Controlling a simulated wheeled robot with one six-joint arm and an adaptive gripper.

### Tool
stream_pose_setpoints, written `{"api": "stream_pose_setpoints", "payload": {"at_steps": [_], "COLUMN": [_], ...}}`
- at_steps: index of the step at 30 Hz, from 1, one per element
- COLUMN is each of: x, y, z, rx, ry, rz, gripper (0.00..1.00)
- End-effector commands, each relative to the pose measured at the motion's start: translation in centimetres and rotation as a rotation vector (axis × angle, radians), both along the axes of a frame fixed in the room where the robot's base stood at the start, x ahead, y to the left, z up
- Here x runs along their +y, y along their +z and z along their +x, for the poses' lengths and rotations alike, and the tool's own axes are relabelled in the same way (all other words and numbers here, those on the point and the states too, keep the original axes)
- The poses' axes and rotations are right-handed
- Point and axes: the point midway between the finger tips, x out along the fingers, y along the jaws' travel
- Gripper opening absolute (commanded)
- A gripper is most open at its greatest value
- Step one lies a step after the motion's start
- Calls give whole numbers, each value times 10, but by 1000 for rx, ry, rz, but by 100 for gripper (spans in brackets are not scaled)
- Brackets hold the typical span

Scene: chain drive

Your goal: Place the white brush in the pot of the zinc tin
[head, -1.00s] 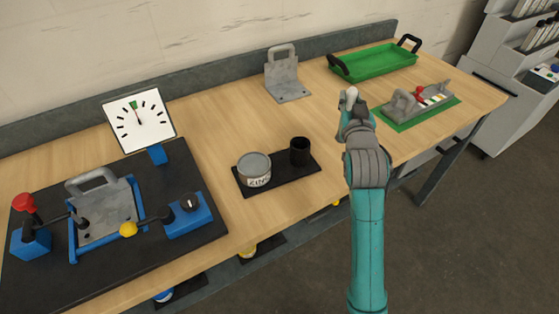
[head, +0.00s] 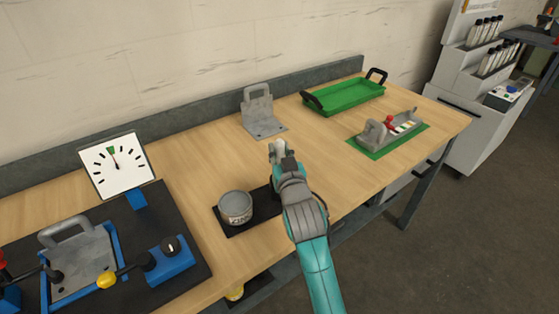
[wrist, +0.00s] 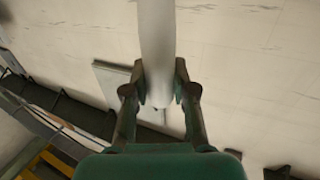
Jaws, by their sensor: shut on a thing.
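The zinc tin (head: 236,208) is a round grey tin with a label, standing on a small black mat (head: 240,230). The black pot beside it is mostly or wholly hidden behind my arm in the head view. My gripper (head: 280,152) is above the bench, beyond and to the right of the tin in the picture. In the wrist view my gripper (wrist: 160,92) is shut on the white brush (wrist: 156,45), a smooth pale shaft between the fingers. Its pale end shows small at the gripper in the head view; its bristles cannot be made out.
A grey metal bracket (head: 262,122) stands behind my gripper. A green tray (head: 345,98) and a grey fixture (head: 385,132) on a green mat are farther right. A black board with a gauge (head: 117,165) and blue clamps lies left. Bench between is clear.

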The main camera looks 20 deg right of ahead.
Motion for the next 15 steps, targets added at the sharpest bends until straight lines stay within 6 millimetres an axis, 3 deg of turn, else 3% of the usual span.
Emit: {"api": "stream_pose_setpoints", "payload": {"at_steps": [6, 15], "x": [0, 0], "y": [-29, -30], "z": [0, 0], "rx": [3, 0], "ry": [0, 0], "rz": [-1, 0], "gripper": [0, 0]}}
